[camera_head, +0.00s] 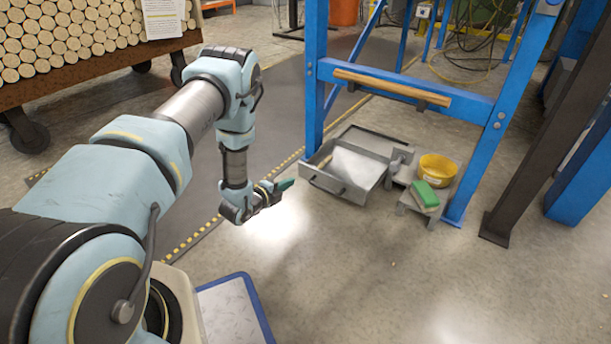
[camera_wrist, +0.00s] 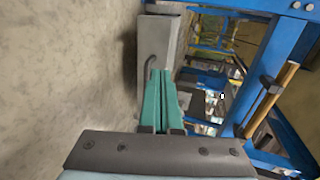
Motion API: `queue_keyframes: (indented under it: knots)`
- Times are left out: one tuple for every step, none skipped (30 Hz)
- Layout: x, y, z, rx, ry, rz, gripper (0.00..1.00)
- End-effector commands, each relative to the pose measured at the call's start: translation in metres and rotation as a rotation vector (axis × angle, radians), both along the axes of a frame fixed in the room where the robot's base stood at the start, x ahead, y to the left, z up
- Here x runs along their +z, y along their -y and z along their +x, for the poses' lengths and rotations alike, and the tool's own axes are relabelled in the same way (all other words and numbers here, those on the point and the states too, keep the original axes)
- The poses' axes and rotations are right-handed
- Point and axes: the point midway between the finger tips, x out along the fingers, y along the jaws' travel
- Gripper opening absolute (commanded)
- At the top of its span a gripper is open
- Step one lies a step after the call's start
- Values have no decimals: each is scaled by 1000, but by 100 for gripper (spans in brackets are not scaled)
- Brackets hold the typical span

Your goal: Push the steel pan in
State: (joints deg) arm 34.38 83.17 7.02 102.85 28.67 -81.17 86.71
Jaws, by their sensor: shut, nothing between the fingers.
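The steel pan (camera_head: 352,168) is a shallow grey tray with a bar handle on its front wall, low at the foot of the blue frame. It sticks out from a grey housing (camera_head: 368,141) behind it, and a pale sheet or lining shows inside. In the wrist view the pan's front wall (camera_wrist: 172,40) and handle lie just beyond my fingertips. My gripper (camera_head: 287,184), with green fingers, is shut and empty, to the left of the pan's front. The fingers also show in the wrist view (camera_wrist: 161,74); whether they touch the pan I cannot tell.
Blue frame posts (camera_head: 314,80) rise beside the pan, with a wooden bar (camera_head: 392,87) across above it. A yellow bowl (camera_head: 437,169) and a green block (camera_head: 425,194) on a small stand sit to its right. The floor in front is clear.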

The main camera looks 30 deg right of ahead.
Motion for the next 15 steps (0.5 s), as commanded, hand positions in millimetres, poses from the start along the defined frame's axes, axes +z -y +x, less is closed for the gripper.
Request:
queue_keyframes:
  knots:
    - [-8, 10, 5, 0, 2, -2, 0]
    - [-10, 15, 8, 0, 2, -4, 0]
    - [-13, 22, 12, -1, 0, -3, 0]
    - [-14, 27, 15, -1, 0, -3, 0]
    - [-16, 32, 18, 0, 1, -3, 0]
    - [-19, 39, 22, 0, 1, -3, 0]
    - [-20, 44, 25, 0, 2, -4, 0]
    - [-22, 49, 27, 0, 1, -3, 0]
    - [-23, 55, 31, 1, 1, -4, 0]
    - [-23, 59, 34, 1, 2, -2, 0]
    - [-23, 63, 36, 1, 2, -2, 0]
    - [-22, 68, 39, 1, 0, -2, 0]
    - [-22, 72, 41, 1, 0, -2, 0]
    - [-22, 75, 42, 1, 0, -2, 0]
    - [-21, 78, 44, 2, -1, -2, 0]
